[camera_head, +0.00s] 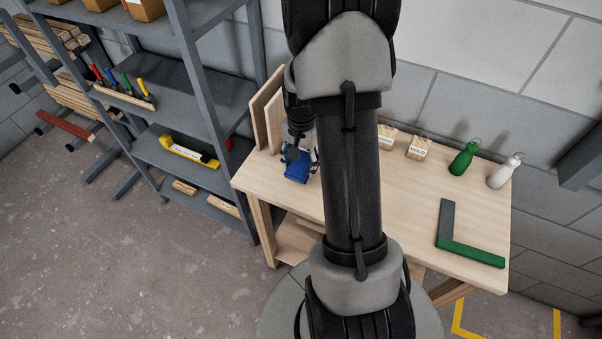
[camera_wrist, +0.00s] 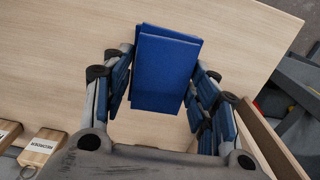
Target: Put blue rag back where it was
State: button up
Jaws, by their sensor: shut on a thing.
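The blue rag (camera_wrist: 165,65) is a folded blue block between the fingers of my gripper (camera_wrist: 160,90) in the wrist view. My gripper is shut on it. In the head view the blue rag (camera_head: 297,170) shows at the left end of the wooden workbench (camera_head: 400,222), below my gripper (camera_head: 298,158). I cannot tell whether the rag touches the bench top. My arm hides the middle of the bench in the head view.
Upright wooden boards (camera_head: 268,115) stand close by at the bench's left end. Labelled wooden blocks (camera_head: 419,147), a green bottle (camera_head: 464,158), a white bottle (camera_head: 505,171) and a green-and-grey square (camera_head: 470,252) are farther right. A grey shelf (camera_head: 185,105) stands left of the bench.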

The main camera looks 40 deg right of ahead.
aim_at(301, 171)
jog(key=shift+f+b, duration=0.55)
jog(key=shift+f, duration=1.75)
jog(key=shift+f, duration=0.15)
jog(key=o, duration=1)
jog(key=shift+c, duration=0.2)
notch_tip(301, 171, up, 12)
jog(key=p, duration=0.3)
jog(key=a+r+n+t, duration=0.1)
jog(key=a+r+n, duration=0.2)
jog(key=a+r, duration=0.5)
jog(key=s+a+r+n+t, duration=0.3)
jog(key=s+a+r+n, duration=0.7)
jog(key=s+a+r, duration=0.2)
jog(key=s+a, duration=0.2)
jog(key=a, duration=0.1)
jog(key=shift+s+a+n+t, duration=0.3)
jog(key=shift+s+a, duration=0.05)
jog(key=shift+s, duration=0.05)
